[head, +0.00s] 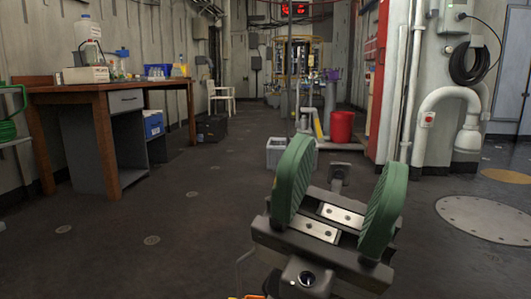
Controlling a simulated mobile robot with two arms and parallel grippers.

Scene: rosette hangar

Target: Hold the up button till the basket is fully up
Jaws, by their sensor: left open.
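My left gripper (345,165) is at the lower right of the head view, with its two green fingers spread wide apart and nothing between them. It is in the open above the floor, and no button shows between or at its fingers. I cannot make out an up button for certain. My right gripper is not in view.
A wooden workbench (105,90) with bottles stands at the left. A grey crate (277,152) and a red bucket (342,127) stand ahead. A black cable coil (470,65) hangs at the right. The dark floor (190,220) at centre left is clear.

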